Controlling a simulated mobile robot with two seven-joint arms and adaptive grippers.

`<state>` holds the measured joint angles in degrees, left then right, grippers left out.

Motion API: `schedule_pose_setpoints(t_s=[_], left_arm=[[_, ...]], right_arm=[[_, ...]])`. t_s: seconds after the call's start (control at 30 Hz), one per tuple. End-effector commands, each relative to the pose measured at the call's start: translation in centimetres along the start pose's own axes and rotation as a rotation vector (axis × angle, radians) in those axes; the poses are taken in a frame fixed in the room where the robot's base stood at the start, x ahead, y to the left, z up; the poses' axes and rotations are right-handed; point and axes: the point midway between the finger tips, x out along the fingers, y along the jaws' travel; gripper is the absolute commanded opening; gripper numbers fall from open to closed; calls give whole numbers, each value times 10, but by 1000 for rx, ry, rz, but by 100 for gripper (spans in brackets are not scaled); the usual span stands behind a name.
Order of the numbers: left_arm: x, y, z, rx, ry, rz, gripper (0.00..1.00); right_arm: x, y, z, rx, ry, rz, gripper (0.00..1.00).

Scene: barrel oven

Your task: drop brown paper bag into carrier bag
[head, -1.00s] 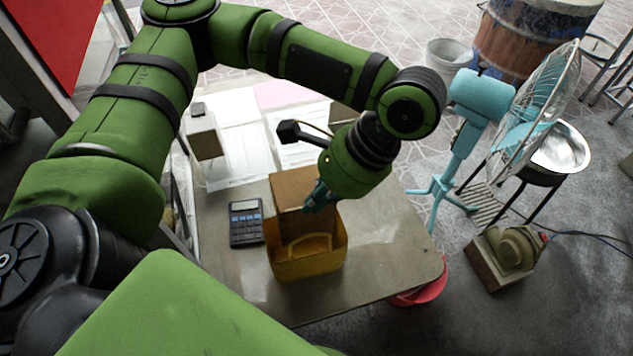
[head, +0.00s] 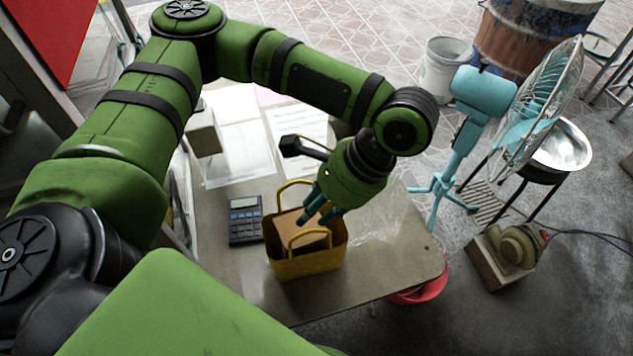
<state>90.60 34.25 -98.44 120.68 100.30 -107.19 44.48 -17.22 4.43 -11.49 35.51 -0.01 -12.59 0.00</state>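The yellow carrier bag (head: 306,265) stands upright on the table with both handle loops raised. The brown paper bag (head: 291,228) is inside it, low between the handles, its top near the carrier bag's rim. My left gripper (head: 315,216) is just above the carrier bag, over its right half. Its teal fingers look spread apart and hold nothing that I can see. They cover part of the paper bag. My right gripper is not in view.
A calculator (head: 245,221) lies just left of the carrier bag on the table (head: 378,262). Papers (head: 238,150) and a small box (head: 204,133) are farther back. A turquoise fan (head: 482,95) stands beyond the table's right edge.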

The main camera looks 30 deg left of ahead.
Motion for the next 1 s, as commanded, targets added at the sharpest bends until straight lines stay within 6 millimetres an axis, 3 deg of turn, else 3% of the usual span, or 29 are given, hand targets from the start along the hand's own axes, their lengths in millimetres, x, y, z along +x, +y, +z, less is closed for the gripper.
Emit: schedule_pose_setpoints(t_s=[0.37, 0.8, 1.0], left_arm=[[-8, 0, -1, 0, 2, -2, 33], [-95, 0, 0, -2, 3, -3, 33], [-116, 0, 0, -1, 0, -2, 33]], right_arm=[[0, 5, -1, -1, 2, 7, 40], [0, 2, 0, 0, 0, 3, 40], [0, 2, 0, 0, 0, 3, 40]])
